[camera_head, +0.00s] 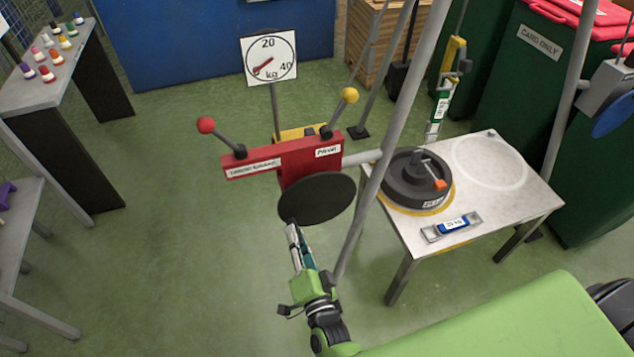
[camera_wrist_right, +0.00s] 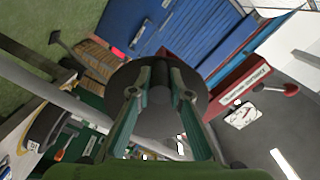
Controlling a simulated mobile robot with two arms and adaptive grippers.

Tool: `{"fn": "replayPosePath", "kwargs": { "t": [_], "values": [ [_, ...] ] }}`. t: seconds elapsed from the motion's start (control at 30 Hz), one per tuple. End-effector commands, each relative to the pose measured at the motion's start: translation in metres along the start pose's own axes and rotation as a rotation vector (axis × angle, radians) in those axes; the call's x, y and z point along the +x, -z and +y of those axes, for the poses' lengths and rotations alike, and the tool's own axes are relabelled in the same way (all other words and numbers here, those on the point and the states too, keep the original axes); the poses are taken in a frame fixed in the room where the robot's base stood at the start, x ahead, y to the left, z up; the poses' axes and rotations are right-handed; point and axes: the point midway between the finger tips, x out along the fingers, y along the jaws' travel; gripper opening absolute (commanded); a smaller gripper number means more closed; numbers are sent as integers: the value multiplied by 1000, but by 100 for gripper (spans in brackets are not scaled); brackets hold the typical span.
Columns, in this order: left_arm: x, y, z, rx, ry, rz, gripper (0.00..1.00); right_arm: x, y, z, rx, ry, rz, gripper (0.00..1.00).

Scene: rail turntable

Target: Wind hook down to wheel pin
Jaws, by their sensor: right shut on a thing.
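My right gripper (camera_head: 291,229) reaches up to the black round crank disc (camera_head: 318,197) of the red winch box (camera_head: 300,159). In the right wrist view its fingers (camera_wrist_right: 160,88) are shut on a dark crank knob (camera_wrist_right: 161,76) in front of the disc (camera_wrist_right: 190,113). The black wheel (camera_head: 405,185) lies flat on the white table, with an upright pin in its middle and an orange piece (camera_head: 440,184) beside it. A yellow hook-like piece (camera_head: 453,62) with a green and white part below hangs behind the table, apart from the wheel. My left gripper is out of view.
Red-knobbed (camera_head: 206,125) and yellow-knobbed (camera_head: 349,95) levers rise from the winch box. A dial reading kg (camera_head: 268,58) stands behind. Grey poles slant past the white table (camera_head: 525,192), which bears a blue-labelled level (camera_head: 452,226). Green floor is free left of the winch.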

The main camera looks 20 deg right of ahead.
Motion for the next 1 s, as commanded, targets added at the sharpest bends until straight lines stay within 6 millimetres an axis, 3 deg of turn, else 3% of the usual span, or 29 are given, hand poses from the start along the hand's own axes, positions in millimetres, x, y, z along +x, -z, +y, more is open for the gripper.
{"fn": "replayPosePath", "kwargs": {
  "t": [0.3,0.67,0.7,0.77,1.0],
  "values": [
    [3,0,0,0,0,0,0,-1,0,18,-144,-8,-4,0],
    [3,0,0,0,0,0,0,-1,1,20,-176,-8,-3,0],
    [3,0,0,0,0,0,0,-1,1,20,-175,-8,-3,23],
    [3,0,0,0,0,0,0,-1,1,20,-175,-7,-3,38],
    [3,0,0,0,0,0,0,0,1,17,-174,-3,-1,42]
  ]
}}
